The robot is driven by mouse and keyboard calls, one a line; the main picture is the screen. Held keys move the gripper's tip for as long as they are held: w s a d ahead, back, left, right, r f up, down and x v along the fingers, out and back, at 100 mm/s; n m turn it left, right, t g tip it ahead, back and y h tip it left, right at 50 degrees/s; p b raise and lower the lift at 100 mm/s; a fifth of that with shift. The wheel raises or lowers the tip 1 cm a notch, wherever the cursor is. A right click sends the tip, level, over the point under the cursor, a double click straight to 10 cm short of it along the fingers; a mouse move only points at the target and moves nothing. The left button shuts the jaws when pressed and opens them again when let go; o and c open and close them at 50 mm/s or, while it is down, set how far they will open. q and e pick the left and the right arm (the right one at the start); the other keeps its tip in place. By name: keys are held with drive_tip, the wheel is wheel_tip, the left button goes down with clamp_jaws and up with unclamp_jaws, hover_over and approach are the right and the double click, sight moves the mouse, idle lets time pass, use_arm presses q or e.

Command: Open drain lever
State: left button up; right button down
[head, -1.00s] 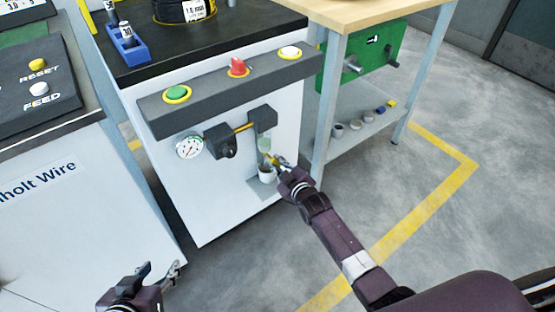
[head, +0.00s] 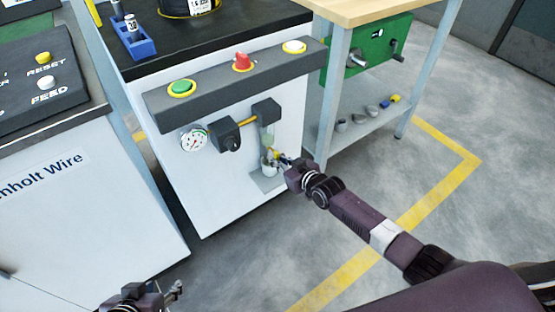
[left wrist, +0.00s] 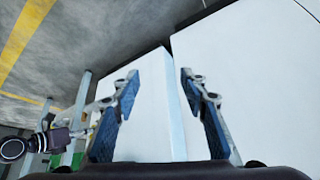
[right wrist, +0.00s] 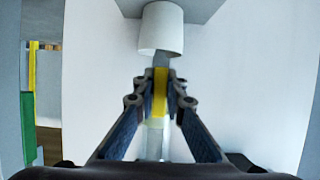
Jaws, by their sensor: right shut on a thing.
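The yellow drain lever (right wrist: 160,92) sits between the fingertips of my right gripper (right wrist: 160,80) in the right wrist view. My right gripper is shut on it. In the head view my right gripper (head: 281,160) is at the drain, below the clear filter bowl (head: 267,138) on the machine's white front. A white cup (right wrist: 161,28) is by the drain outlet; it also shows in the head view (head: 269,170), partly hidden by the gripper. My left gripper (left wrist: 158,78) is open and empty, low in front of the white cabinets.
A pressure gauge (head: 194,138) and a black regulator (head: 225,134) are left of the filter. Above is a panel (head: 212,86) with green, red and yellow-rimmed white buttons. A workbench leg (head: 330,100) stands close to the right. The floor in front is clear.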

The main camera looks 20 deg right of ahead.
use_arm(q)
drive_tip(key=shift+w+d+r+t, duration=0.25)
drive_tip(key=shift+w+r+t, duration=0.05)
drive_tip(key=shift+w, duration=0.4)
use_arm(e)
drive_tip(key=c, duration=2)
unclamp_jaws()
drive_tip(key=shift+o, duration=0.2)
drive_tip(key=v, duration=1.2)
drive_tip(key=shift+d, duration=0.1)
